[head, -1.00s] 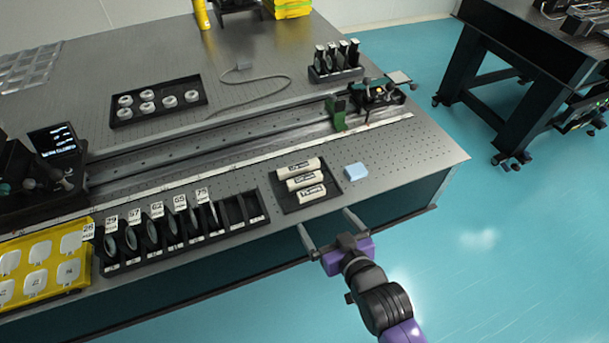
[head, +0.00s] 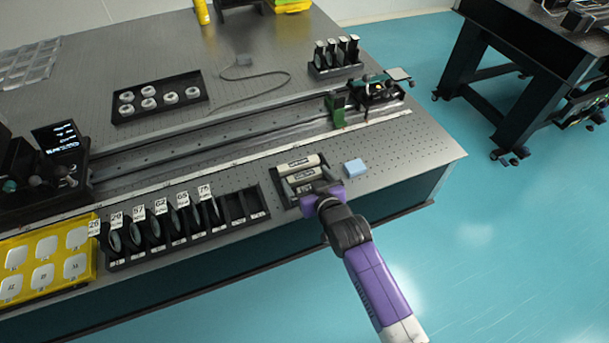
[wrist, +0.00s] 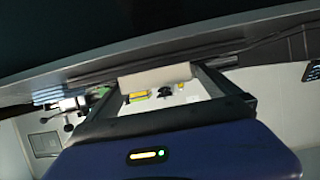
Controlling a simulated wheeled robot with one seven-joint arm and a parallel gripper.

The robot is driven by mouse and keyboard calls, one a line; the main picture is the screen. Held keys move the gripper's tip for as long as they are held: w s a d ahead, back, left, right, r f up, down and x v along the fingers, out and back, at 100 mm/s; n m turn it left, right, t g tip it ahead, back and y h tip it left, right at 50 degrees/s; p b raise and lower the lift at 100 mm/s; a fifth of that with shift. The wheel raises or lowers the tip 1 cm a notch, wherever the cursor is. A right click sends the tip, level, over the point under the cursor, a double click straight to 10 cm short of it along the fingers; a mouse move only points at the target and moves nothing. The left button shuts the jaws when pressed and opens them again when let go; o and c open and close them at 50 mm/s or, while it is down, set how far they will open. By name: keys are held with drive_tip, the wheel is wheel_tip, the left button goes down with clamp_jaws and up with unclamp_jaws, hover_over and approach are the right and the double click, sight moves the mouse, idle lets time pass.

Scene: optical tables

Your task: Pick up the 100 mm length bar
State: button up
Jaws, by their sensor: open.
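A black tray (head: 277,186) near the table's front edge holds pale cylindrical length bars lying side by side. The far, longest bar (head: 298,165) and the middle bar, apparently the 100 mm one (head: 302,177), show in the head view, though their labels are blurred. The nearest, shortest bar is hidden behind my gripper. My gripper (head: 307,182) is open over the near part of the tray, fingers pointing toward the bars. In the wrist view my gripper (wrist: 160,82) has a pale bar (wrist: 155,78) across the space between its fingertips; I cannot tell which bar or whether they touch.
A light blue block (head: 355,168) sits just right of the tray. A black rack (head: 230,226) of labelled optics stands to its left, with a yellow tray (head: 92,262) beyond. A long rail (head: 220,137) runs behind. Open floor lies at the right.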

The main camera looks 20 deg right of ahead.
drive_tip(key=shift+w+f, duration=0.1)
drive_tip(key=shift+w, duration=0.15)
drive_tip(key=c, duration=1.2)
drive_tip(key=shift+c, duration=0.7)
